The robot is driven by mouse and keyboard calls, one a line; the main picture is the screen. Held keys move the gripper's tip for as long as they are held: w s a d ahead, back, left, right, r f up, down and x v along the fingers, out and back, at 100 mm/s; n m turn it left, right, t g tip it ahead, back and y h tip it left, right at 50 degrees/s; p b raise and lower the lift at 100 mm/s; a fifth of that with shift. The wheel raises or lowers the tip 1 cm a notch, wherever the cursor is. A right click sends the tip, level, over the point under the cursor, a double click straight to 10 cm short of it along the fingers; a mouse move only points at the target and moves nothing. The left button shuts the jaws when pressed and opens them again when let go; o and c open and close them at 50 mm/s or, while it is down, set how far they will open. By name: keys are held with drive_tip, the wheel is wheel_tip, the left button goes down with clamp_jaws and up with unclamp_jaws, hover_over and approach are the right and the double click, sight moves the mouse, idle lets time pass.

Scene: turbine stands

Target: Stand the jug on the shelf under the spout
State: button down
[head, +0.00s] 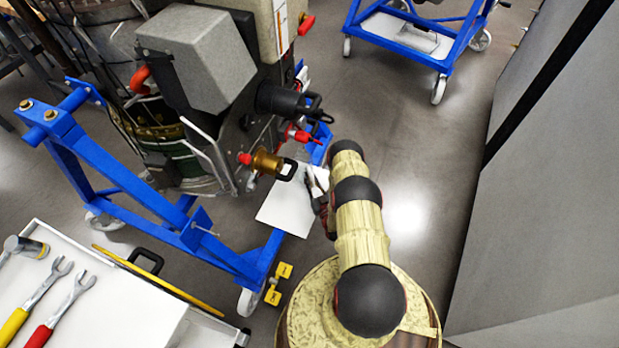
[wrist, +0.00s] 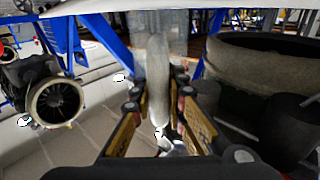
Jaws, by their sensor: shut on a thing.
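My gripper (head: 319,196) is beside the white shelf (head: 284,209) on the blue stand in the head view. In the wrist view, my gripper (wrist: 160,118) is shut on a pale grey upright bar, which looks like the handle of the jug (wrist: 177,40). The jug's body looks greyish and partly see-through behind the bar. In the head view the jug is mostly hidden by my arm and gripper, and I cannot tell whether it touches the shelf. A brass fitting (head: 267,163) with a black handle juts out above the shelf; I cannot tell for certain that it is the spout.
The turbine's grey box (head: 200,60) and black fittings (head: 285,100) stand close to my gripper on the left. A blue stand frame (head: 140,195) and a white cart (head: 90,300) with tools are at lower left. A grey wall (head: 560,180) bounds the right; the floor between is clear.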

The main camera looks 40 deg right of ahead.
drive_tip(key=c, duration=1.8)
unclamp_jaws()
drive_tip(key=shift+f, duration=0.1)
drive_tip(key=shift+c, duration=0.2)
drive_tip(key=shift+o, duration=0.4)
drive_tip(key=p+v, duration=0.3)
drive_tip(key=v, duration=0.9)
drive_tip(key=shift+p, duration=0.35)
